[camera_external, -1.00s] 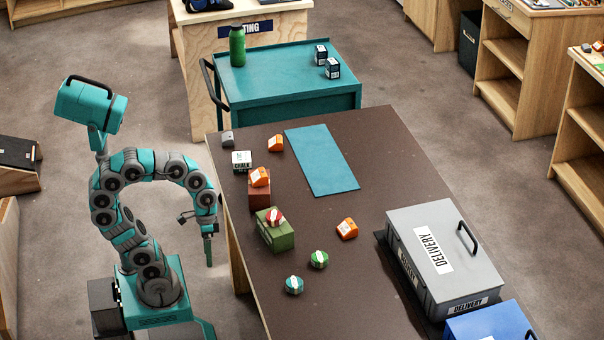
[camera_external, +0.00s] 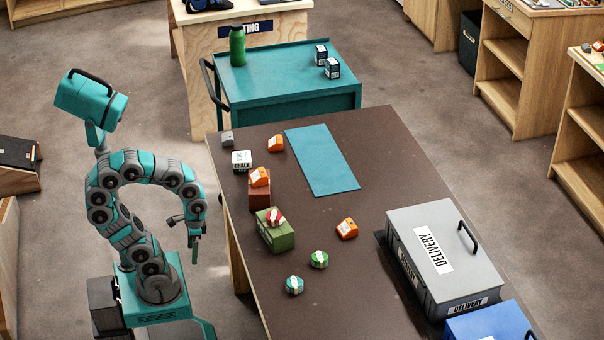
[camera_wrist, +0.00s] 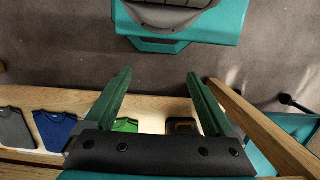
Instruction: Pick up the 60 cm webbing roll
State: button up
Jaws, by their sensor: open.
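Three small banded rolls that look like webbing are on the brown table. A teal roll (camera_external: 294,285) and a green roll (camera_external: 319,260) lie on the tabletop near its front. A red roll (camera_external: 275,217) sits on a green block (camera_external: 277,236). Their labels are too small to read, so I cannot tell which is 60 cm. My gripper (camera_external: 194,241) hangs pointing down, left of the table and clear of its edge. In the wrist view my gripper (camera_wrist: 158,80) is open with nothing between its fingers. No roll shows there.
The brown table (camera_external: 375,180) also bears orange items (camera_external: 347,228), a chalk box (camera_external: 241,161), a blue mat (camera_external: 320,162) and a grey delivery box (camera_external: 445,255). A teal cart (camera_external: 285,80) stands behind. A wooden shelf (camera_wrist: 150,105) with folded shirts shows in the wrist view.

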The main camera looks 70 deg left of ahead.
jog(key=shift+o, duration=0.7)
